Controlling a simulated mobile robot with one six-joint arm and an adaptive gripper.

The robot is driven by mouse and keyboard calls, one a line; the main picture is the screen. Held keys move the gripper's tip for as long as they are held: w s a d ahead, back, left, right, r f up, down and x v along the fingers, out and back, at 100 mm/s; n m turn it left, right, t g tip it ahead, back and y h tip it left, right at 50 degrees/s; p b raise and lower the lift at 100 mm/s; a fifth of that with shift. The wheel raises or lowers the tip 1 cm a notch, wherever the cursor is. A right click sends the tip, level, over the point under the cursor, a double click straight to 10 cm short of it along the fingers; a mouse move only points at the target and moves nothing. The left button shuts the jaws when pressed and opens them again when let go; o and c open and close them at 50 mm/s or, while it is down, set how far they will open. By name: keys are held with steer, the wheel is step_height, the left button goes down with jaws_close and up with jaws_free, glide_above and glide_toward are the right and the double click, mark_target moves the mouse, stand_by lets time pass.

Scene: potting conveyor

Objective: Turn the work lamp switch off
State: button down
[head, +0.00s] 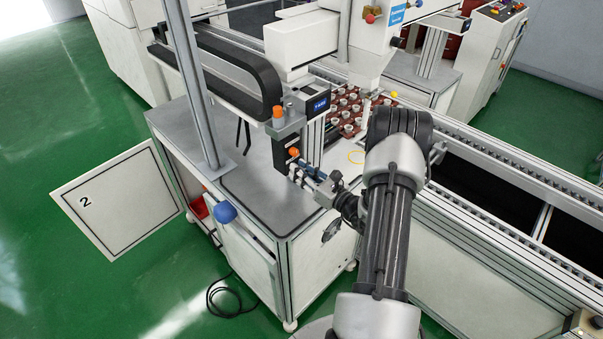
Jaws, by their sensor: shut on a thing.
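A black control box (285,146) stands upright at the table's right part, with an orange knob (293,152) on its front face. I take the knob to be the work lamp switch; no label for it is readable. My gripper (296,171) reaches in from the right and is shut at the front of this box, right by the knob. The gripped part is small and mostly hidden by the fingers. The switch's exact setting cannot be read. No lamp is clearly recognisable.
A grey-topped table (243,183) carries a metal post (195,85) left of the box. A tray of small pots (347,108) lies behind. A conveyor (500,165) runs along the right. An open door panel marked 2 (118,200) stands at left, and a cable (225,300) lies on the floor.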

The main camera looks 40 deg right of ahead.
steer(key=n+b, duration=0.4)
steer(key=n, duration=0.1)
steer(key=n+b, duration=0.4)
steer(key=n, duration=0.1)
steer(key=shift+a+f+n+b, duration=0.15)
steer(key=shift+n+b, duration=0.15)
steer(key=shift+b, duration=0.1)
stand_by(0.4)
steer(key=c, duration=1.7)
jaws_free()
steer(key=s+d, duration=0.1)
steer(key=s, duration=1.1)
